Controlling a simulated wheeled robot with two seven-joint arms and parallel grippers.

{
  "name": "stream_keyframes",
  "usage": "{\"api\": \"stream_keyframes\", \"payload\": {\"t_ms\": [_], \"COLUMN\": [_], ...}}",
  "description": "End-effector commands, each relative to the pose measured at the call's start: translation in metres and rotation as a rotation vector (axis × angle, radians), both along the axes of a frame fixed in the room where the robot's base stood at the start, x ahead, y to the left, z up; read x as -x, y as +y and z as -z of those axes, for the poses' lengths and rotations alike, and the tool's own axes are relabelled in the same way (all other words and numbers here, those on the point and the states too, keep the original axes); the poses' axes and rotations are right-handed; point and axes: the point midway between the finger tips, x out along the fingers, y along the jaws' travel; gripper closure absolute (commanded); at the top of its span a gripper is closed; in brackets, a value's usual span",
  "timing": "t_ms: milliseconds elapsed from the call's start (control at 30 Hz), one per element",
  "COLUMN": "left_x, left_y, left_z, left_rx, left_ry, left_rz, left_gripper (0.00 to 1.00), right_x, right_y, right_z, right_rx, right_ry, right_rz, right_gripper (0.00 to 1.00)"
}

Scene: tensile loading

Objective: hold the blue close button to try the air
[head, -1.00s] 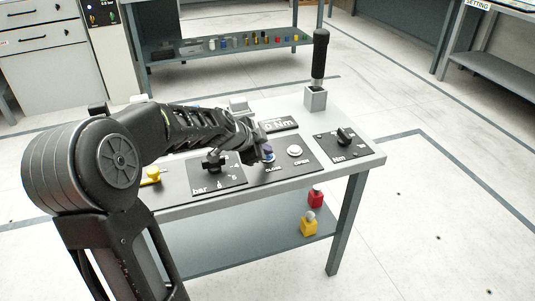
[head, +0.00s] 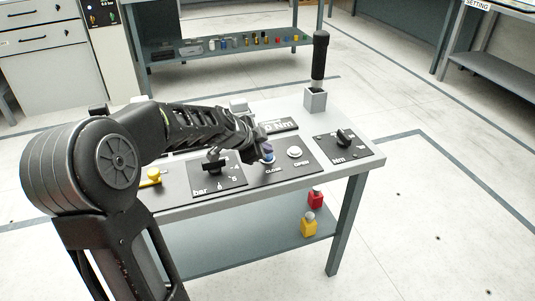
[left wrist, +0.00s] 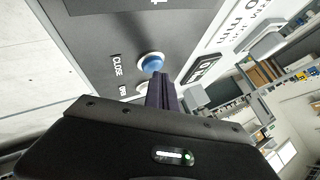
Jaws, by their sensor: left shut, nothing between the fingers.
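The blue close button (left wrist: 152,63) sits in a pale ring on a dark panel, beside the label CLOSE. In the head view the blue button (head: 268,153) is partly covered by my left gripper. My left gripper (head: 260,150) is shut and empty, with its fingertips at the button. In the left wrist view the closed fingers (left wrist: 159,80) end at the button's near edge; I cannot tell whether they touch it. My right gripper is not in view.
The white open button (head: 295,152) is close to the right. A black bar knob (head: 213,160) is left, and a black Nm knob (head: 345,136) is right. A black upright handle (head: 319,60) stands at the back of the bench (head: 345,170). A yellow knob (head: 152,177) is far left.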

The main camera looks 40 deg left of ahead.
Motion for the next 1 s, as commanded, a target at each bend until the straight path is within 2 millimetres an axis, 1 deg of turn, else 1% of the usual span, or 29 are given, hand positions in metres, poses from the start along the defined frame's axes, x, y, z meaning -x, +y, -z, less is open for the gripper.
{"api": "stream_keyframes", "payload": {"t_ms": [33, 133, 567, 667, 1000], "left_x": [0.000, 0.000, 0.000, -0.001, 0.000], "left_y": [0.000, 0.000, 0.000, 0.000, 0.000], "left_z": [-0.005, -0.009, -0.011, -0.018, -0.051], "left_rx": [-0.001, -0.001, -0.001, -0.001, -0.001], "left_ry": [-0.001, -0.001, -0.002, -0.002, -0.002], "left_rz": [0.001, 0.001, 0.000, 0.000, 0.000], "left_gripper": [1.00, 1.00, 1.00, 1.00, 1.00], "right_x": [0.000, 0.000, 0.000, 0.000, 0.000], "right_y": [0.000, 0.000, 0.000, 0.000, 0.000], "right_z": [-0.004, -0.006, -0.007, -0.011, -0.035], "right_rx": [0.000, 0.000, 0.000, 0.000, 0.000], "right_ry": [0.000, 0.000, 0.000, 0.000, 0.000], "right_rz": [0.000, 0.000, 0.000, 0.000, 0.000], "right_gripper": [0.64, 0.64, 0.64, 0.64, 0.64]}}
